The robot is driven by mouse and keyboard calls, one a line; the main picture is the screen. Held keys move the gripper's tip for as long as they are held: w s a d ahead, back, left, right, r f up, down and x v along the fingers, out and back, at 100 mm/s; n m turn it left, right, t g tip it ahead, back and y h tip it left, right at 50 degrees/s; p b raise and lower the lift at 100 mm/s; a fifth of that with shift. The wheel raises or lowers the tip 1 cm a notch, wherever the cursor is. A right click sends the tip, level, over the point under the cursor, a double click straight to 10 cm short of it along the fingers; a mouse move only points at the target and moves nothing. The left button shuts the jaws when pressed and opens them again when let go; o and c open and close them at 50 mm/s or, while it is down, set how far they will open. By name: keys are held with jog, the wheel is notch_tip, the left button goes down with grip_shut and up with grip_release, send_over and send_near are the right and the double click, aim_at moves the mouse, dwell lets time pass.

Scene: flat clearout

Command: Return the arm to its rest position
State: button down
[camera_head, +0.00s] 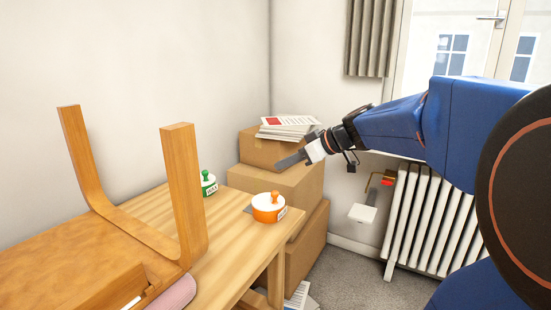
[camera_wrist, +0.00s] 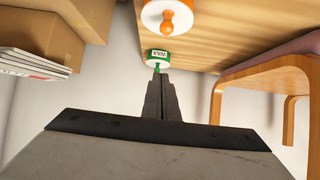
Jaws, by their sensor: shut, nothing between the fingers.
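My arm reaches in from the right in the head view. My gripper (camera_head: 281,163) is shut and empty, held in the air in front of the stacked cardboard boxes and above the orange pot (camera_head: 268,207). In the wrist view the closed fingers (camera_wrist: 162,78) point toward the green pot (camera_wrist: 158,58), which lies beyond their tips. The orange pot also shows at the top of the wrist view (camera_wrist: 172,16). In the head view the green pot (camera_head: 208,183) stands on the wooden table (camera_head: 235,235), left of the orange pot.
An upturned wooden chair (camera_head: 184,190) rests on the table at left. Cardboard boxes (camera_head: 275,183) with papers (camera_head: 290,127) on top stand in the corner. A white radiator (camera_head: 418,220) and a valve with a red part (camera_head: 387,181) are below my arm. Some floor (camera_head: 350,275) is clear.

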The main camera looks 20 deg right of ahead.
jog(key=s+a+f+m+g+h, duration=0.1)
jog(key=s+f+m+h, duration=0.1)
jog(key=s+f, duration=0.3)
jog(key=s+a+f+m+g+h, duration=0.1)
jog(key=s+f, duration=0.5)
jog(key=s, duration=0.7)
jog(key=s+a+f+m+g+h, duration=0.2)
jog(key=s+f, duration=0.4)
jog(key=s, duration=0.4)
jog(key=shift+f+m+h, duration=0.2)
jog(key=shift+m+h, duration=0.7)
jog(key=shift+m, duration=0.2)
